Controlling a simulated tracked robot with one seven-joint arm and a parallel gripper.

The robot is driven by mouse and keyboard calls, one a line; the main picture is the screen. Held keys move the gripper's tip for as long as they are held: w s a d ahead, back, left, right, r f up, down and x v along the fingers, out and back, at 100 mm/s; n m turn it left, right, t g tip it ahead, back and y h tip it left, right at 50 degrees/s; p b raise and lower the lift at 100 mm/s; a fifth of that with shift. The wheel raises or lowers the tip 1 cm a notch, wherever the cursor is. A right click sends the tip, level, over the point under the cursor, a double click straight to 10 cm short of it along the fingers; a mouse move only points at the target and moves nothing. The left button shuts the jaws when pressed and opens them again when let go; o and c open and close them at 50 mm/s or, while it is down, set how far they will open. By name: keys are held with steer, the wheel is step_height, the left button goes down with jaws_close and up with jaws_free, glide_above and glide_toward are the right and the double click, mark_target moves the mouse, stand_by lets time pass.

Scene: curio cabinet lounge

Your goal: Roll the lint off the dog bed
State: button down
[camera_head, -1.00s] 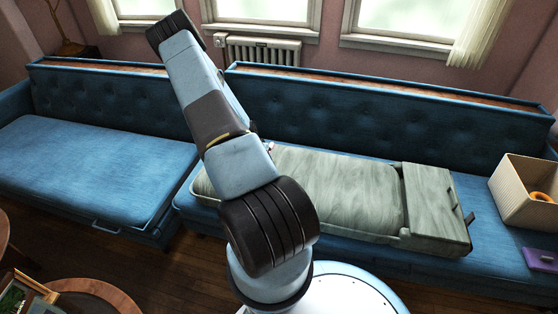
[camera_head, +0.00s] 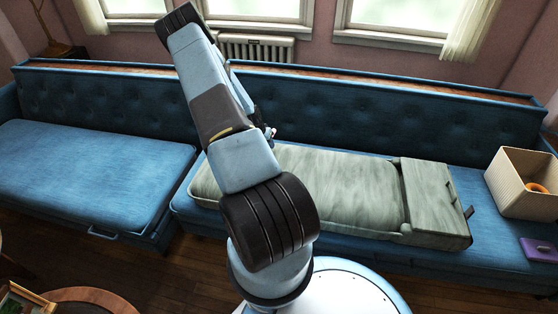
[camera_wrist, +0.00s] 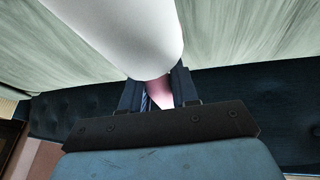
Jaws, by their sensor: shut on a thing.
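The dog bed (camera_head: 330,190) is a long grey-green cushion with a raised box-like end at the right, lying on the blue sofa. Its green surface also fills the upper part of the wrist view (camera_wrist: 255,35). My gripper (camera_wrist: 159,92) is shut on the pink handle of the lint roller, whose white roller head (camera_wrist: 125,30) reaches up over the bed in that view. I cannot tell whether the roller touches the bed. In the head view my arm hides most of the gripper and the roller near the bed's back left. No lint is clearly visible.
The blue sofa (camera_head: 90,165) runs across the room with a tufted backrest. A cream bin (camera_head: 515,185) holding an orange ring and a purple item (camera_head: 538,250) sit on its right end. A round wooden table (camera_head: 95,295) is at the lower left.

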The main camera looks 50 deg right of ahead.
step_height(320, 180, up, 6)
steer(key=shift+w+r, duration=0.1)
steer(key=shift+r, duration=0.5)
stand_by(0.4)
